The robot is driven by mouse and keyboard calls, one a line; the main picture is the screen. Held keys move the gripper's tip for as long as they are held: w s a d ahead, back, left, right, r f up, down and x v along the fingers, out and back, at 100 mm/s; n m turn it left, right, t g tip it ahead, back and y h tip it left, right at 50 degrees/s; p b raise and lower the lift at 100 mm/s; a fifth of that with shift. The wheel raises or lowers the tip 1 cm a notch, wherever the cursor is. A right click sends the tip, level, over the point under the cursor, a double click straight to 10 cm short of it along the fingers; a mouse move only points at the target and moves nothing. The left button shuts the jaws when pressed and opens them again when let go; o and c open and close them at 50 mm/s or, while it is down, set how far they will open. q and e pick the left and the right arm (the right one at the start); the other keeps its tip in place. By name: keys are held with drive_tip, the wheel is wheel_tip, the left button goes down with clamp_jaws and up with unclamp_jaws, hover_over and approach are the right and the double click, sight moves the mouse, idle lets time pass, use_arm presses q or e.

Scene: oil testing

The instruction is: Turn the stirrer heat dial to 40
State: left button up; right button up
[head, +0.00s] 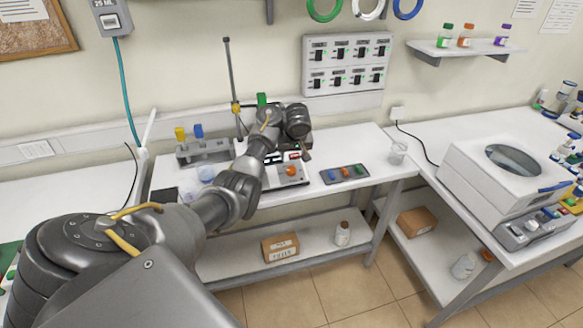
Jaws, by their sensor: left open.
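The stirrer (288,180) is a white device with small displays on the middle bench, behind and below my left wrist. An orange dial (291,170) shows on its front; its setting is too small to read, and I cannot tell whether it is the heat dial. My left arm reaches in from the left and hides much of the stirrer's left side and back. My left gripper (306,154) is open just above the stirrer's front panel, apart from the orange dial as far as I can see. My right gripper is out of view.
A dark tray with coloured pieces (344,174) lies right of the stirrer, with a clear beaker (397,153) beyond it. A tall stand rod (231,80) rises behind my arm. A rack (203,148) stands to the left. A large white machine (505,165) fills the right bench.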

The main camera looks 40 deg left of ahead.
sight(291, 169)
use_arm(q)
drive_tip(key=b+x, duration=0.2)
drive_tip(key=x, duration=0.8)
drive_tip(key=shift+a+f, duration=0.1)
drive_tip(key=shift+f, duration=0.15)
drive_tip(key=c, duration=1)
